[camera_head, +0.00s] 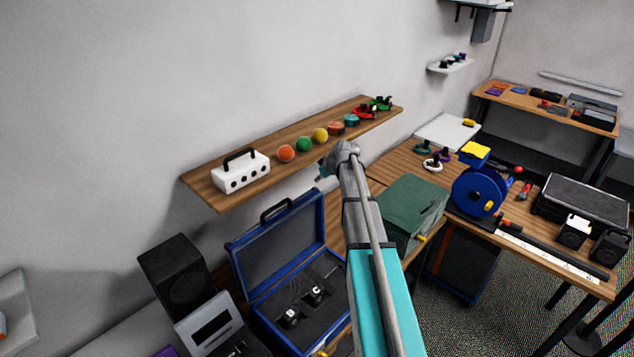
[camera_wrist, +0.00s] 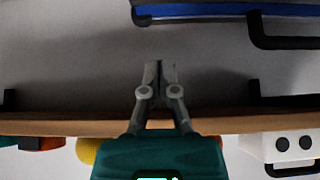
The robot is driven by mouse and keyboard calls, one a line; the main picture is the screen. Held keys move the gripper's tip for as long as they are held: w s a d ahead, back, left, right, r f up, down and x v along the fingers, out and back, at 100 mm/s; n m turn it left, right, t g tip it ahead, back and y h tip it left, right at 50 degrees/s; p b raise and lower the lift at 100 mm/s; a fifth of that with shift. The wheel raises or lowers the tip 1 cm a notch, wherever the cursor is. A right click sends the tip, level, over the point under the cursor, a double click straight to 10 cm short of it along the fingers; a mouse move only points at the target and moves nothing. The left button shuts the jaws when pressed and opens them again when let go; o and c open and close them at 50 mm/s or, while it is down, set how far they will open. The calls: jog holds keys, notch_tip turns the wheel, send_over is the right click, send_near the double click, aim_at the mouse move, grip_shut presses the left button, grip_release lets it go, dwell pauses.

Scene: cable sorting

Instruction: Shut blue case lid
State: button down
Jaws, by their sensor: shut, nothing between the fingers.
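The blue case (camera_head: 251,304) stands open on the bench at lower centre, with its lid (camera_head: 275,238) raised and leaning back toward the wall. A black handle (camera_head: 276,208) is on the lid's top edge. Small black and white items lie on the dark foam inside. My gripper (camera_head: 322,180) is above and to the right of the lid, below the wall shelf, apart from the lid. In the wrist view my gripper (camera_wrist: 160,66) is shut and empty, and the lid's blue edge (camera_wrist: 200,14) and black handle (camera_wrist: 280,42) show at the top.
A wooden wall shelf (camera_head: 215,196) holds a white box (camera_head: 241,172), coloured balls and other small items close to my arm. A black speaker (camera_head: 178,275) stands left of the case. A green box (camera_head: 411,212) and blue reel (camera_head: 477,193) are to the right.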

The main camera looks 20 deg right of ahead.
jog(key=b+x, duration=0.7)
jog(key=x, duration=0.2)
jog(key=shift+w, duration=0.15)
jog(key=shift+a+f, duration=0.1)
jog(key=shift+f, duration=0.05)
jog(key=shift+a, duration=0.15)
dwell(0.5)
